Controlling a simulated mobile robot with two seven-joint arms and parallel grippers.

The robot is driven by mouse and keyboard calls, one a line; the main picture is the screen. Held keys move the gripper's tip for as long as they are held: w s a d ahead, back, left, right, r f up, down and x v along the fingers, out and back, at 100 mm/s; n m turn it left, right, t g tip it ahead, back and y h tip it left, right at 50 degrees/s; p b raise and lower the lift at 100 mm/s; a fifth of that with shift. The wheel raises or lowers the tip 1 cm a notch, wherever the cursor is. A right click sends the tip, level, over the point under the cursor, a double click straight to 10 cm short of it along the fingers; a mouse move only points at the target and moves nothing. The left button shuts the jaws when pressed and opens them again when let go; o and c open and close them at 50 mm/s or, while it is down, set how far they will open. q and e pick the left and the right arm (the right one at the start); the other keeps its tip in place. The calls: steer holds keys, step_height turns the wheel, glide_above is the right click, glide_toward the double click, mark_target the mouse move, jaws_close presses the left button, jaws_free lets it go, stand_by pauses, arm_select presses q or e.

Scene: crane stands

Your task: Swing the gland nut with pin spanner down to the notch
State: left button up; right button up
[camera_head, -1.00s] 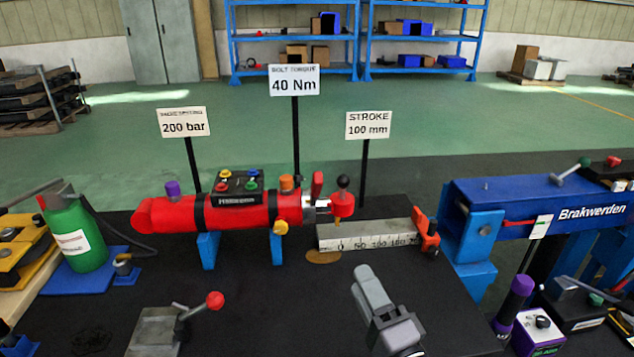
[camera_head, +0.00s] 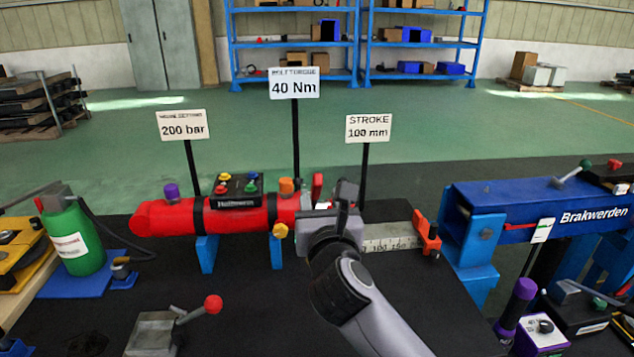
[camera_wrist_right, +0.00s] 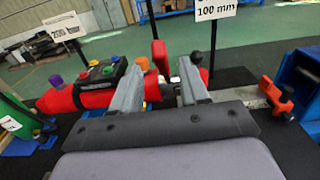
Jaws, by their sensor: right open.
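The red cylinder (camera_head: 160,218) lies level on blue supports, with a red upright tab (camera_head: 318,185) near its right end. The gland nut and its black-knobbed pin spanner sit at that end; in the head view my right gripper (camera_head: 332,210) covers most of them. In the wrist view the right gripper (camera_wrist_right: 161,72) is open. Its two grey fingers point at the cylinder's right end, with red and silver parts (camera_wrist_right: 173,80) showing between them. Contact cannot be told. The notch cannot be made out. My left gripper is not in view.
A stroke scale (camera_head: 392,243) with a red-orange clamp (camera_head: 426,235) lies right of the gripper. Sign posts stand behind the cylinder, including the 100 mm sign (camera_head: 368,128). A red-knobbed lever block (camera_head: 153,333) is at the front. Black bench between is clear.

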mark_target(319, 188)
steer(key=shift+w+a, duration=0.2)
steer(key=shift+w, duration=1.55)
steer(key=shift+w+a, duration=0.15)
steer(key=shift+w, duration=1.6)
jaws_close()
